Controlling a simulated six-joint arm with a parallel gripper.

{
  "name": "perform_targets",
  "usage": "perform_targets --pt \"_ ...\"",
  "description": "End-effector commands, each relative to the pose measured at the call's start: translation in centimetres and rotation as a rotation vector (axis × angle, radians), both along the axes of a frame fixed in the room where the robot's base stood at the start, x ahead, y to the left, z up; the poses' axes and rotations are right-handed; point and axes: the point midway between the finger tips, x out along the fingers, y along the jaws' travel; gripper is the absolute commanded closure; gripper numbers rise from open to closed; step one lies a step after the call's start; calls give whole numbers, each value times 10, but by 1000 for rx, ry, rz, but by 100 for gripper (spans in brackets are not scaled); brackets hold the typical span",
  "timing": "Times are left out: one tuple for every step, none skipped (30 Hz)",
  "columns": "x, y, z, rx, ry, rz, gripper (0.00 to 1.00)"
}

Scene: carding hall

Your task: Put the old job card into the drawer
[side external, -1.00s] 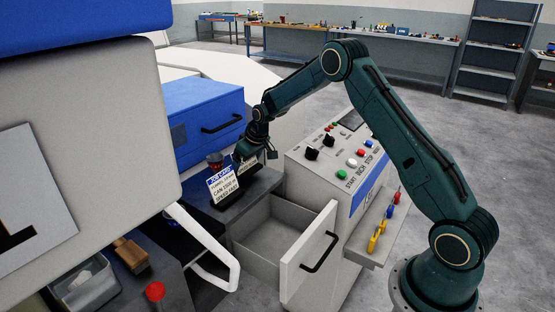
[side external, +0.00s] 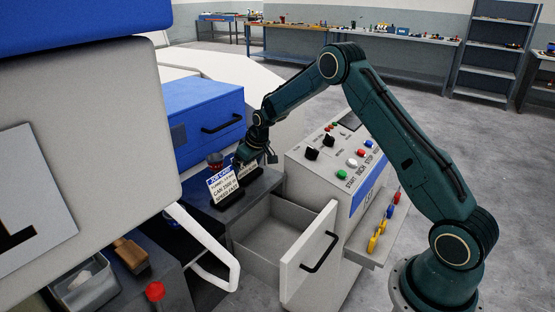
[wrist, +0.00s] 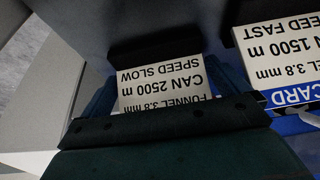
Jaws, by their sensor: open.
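A white job card (wrist: 165,85) reading CAN 2500 m, SPEED SLOW appears upside down in the wrist view, between the fingers of my open gripper (wrist: 165,95). In the side view my gripper (side external: 250,158) is low over the dark ledge, and this card is mostly hidden by it. A second job card (side external: 223,186) with a blue header, reading CAN 1500 m, SPEED FAST, leans to its left; it also shows at the right of the wrist view (wrist: 285,50). The grey drawer (side external: 292,272) below stands pulled out and looks empty inside. Neither card is marked as old.
A control panel (side external: 345,165) with buttons stands right of the drawer. A blue box with a handle (side external: 207,120) is behind the ledge. A white bent bar (side external: 205,245) runs left of the drawer. A brush (side external: 130,254) and tray (side external: 85,285) lie at lower left.

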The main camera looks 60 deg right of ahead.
Motion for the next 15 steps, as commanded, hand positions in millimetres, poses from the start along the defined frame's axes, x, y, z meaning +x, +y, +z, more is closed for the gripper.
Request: perform_targets --pt "0 0 2 0 -1 0 0" --pt "0 0 3 0 -1 0 0" --pt "-1 0 5 0 -1 0 0" --pt "-2 0 7 0 -1 0 0" --pt "-3 0 9 0 -1 0 0" --pt "-4 0 12 0 -1 0 0" --pt "-5 0 15 0 -2 0 0" --pt "-6 0 18 -1 -2 0 0" --pt "-7 0 21 0 -2 0 0" --pt "-9 0 25 -1 -2 0 0" --pt "-10 0 28 -1 -3 0 0" --pt "-12 0 33 -1 -3 0 0" --pt "-14 -1 37 -1 -3 -1 0" --pt "-15 -1 42 -1 -3 -1 0" --pt "-18 -1 47 -1 -2 -1 0"
